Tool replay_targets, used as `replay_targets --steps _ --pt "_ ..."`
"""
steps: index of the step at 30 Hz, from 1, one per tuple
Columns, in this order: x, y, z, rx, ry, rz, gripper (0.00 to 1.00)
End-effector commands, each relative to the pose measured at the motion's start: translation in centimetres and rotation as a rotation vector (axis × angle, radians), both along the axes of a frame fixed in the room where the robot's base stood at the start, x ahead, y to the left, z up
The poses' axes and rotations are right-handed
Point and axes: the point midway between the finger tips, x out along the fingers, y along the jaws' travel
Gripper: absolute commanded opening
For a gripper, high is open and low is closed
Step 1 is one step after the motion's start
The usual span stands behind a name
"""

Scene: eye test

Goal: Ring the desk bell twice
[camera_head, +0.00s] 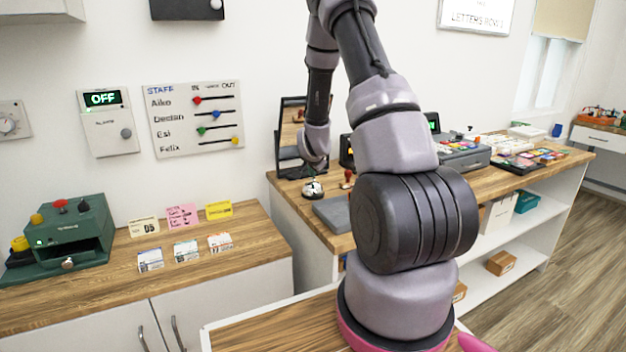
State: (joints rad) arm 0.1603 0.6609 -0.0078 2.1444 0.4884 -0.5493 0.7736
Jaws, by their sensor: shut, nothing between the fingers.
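The desk bell (313,189), a small silver dome on a dark base, stands near the left end of the wooden counter (285,187). My gripper (314,173) points down just above the bell, at the end of my grey and black arm. It is shut and holds nothing. Its fingers are small and dark here, and I cannot tell whether they touch the bell.
A black-framed stand (291,125) rises close behind my gripper. A red-topped stamp (348,178) and a grey pad (332,213) lie right of the bell. A grey machine (462,155) stands farther right. My arm hides the counter's middle.

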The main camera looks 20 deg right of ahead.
Motion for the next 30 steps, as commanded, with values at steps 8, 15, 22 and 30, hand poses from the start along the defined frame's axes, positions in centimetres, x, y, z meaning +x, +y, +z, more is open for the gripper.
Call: replay_targets --steps 8,15,22,30 --pt "0.0 0.0 1.2 0.001 0.000 -0.001 0.00" --pt "0.0 0.0 1.2 -0.001 -0.001 0.000 0.00" --pt "0.1 0.0 3.0 -0.001 -0.003 0.001 0.00" --pt "0.1 0.0 5.6 -0.001 -0.003 0.001 0.00"
